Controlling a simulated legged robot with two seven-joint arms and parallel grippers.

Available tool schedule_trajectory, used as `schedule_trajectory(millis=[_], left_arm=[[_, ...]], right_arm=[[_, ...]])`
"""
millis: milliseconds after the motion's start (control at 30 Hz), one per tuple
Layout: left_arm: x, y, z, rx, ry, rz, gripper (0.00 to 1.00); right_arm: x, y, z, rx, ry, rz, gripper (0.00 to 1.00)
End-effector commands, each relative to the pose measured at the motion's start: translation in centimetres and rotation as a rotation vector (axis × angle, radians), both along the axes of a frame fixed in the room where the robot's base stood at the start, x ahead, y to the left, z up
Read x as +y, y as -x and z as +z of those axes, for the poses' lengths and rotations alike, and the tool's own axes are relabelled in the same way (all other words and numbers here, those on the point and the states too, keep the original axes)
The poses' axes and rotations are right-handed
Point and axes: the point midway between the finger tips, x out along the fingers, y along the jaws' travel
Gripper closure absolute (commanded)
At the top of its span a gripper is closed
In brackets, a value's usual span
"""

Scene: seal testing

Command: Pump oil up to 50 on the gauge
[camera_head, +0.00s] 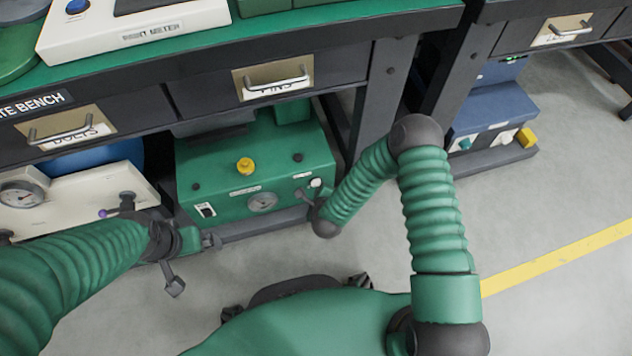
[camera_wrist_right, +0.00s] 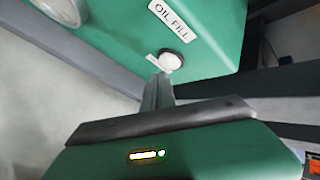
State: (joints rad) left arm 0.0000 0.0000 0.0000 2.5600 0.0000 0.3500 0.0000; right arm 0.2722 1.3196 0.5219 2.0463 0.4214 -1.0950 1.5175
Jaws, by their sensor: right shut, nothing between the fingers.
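A green pump unit (camera_head: 225,165) sits under the bench, with a round gauge (camera_head: 262,202) on its front; the needle is too small to read. A white button (camera_head: 315,183) is at the front's right end; the right wrist view shows it (camera_wrist_right: 172,61) in a dark ring beside an "OIL FILL" label (camera_wrist_right: 172,19). My right gripper (camera_head: 304,192) is shut and empty, its tips just short of or at the button; contact is unclear. The gauge's edge (camera_wrist_right: 62,10) shows in the wrist view. My left gripper (camera_head: 193,262) is open and empty, in front of the unit's left side.
A yellow knob (camera_head: 245,166) tops the unit, and a switch (camera_head: 206,209) is on its front. A cream panel with another gauge (camera_head: 22,194) stands left. A bench leg (camera_head: 375,130) rises to the right. The floor in front is clear.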

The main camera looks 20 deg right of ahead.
Motion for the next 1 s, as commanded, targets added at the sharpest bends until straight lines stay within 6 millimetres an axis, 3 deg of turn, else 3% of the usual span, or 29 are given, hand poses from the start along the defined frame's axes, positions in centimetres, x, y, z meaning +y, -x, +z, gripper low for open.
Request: schedule_trajectory(millis=[1000], left_arm=[[0.00, 0.00, 0.42, 0.000, 0.000, 0.000, 0.00]], right_arm=[[0.04, -0.98, 0.16, 0.000, 0.000, 0.000, 1.00]])
